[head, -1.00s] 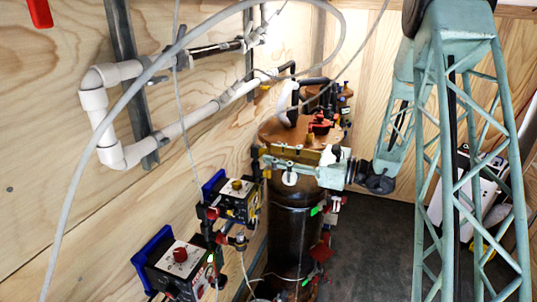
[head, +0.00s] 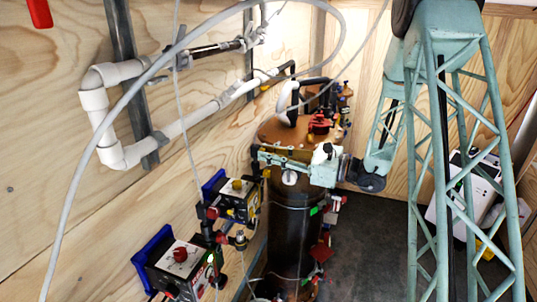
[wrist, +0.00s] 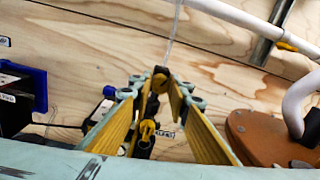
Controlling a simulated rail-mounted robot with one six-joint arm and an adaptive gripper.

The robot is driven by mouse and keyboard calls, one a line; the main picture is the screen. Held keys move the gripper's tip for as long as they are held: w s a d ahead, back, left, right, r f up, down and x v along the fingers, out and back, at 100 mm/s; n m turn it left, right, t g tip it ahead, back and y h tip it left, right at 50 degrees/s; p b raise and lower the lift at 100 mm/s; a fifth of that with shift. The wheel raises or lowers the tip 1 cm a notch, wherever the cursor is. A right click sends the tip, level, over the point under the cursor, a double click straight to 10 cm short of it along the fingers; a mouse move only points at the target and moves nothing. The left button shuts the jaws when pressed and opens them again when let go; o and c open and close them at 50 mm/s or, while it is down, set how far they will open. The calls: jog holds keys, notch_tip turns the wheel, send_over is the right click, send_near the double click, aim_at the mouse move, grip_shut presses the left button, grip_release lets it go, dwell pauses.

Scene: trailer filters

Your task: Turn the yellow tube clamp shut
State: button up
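My gripper (head: 256,155) reaches left in front of the brown-topped dark cylinder, its tips near the wooden wall. In the wrist view its two yellow-padded fingers (wrist: 158,92) stand apart, with a gap between them. A small yellow piece on a black fitting (wrist: 147,130), which looks like the yellow tube clamp, shows in that gap, seemingly beyond the fingers. A small dark and yellow-brown piece (wrist: 160,79) shows between the tips. I cannot tell whether either piece is touched. The clamp cannot be made out clearly in the head view.
The dark cylinder (head: 293,235) stands below my gripper. Two pump boxes with blue brackets (head: 237,188) (head: 180,262) are on the wall at left. White pipe (head: 97,112) and a loose grey hose (head: 75,190) run along the wall.

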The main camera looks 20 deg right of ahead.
jog(key=shift+m+p, duration=0.4)
jog(key=shift+p, duration=0.05)
jog(key=shift+r+m+p, duration=0.15)
jog(key=shift+m+p, duration=0.55)
jog(key=shift+p, duration=0.1)
jog(key=m+p, duration=0.8)
jog(key=m, duration=0.1)
jog(key=shift+w+d+p, duration=0.1)
jog(key=shift+p, duration=0.3)
jog(key=shift+m, duration=0.3)
jog(key=o, duration=0.8)
jog(key=shift+d, duration=0.15)
jog(key=shift+v, duration=5.9)
jog(key=shift+r, duration=0.1)
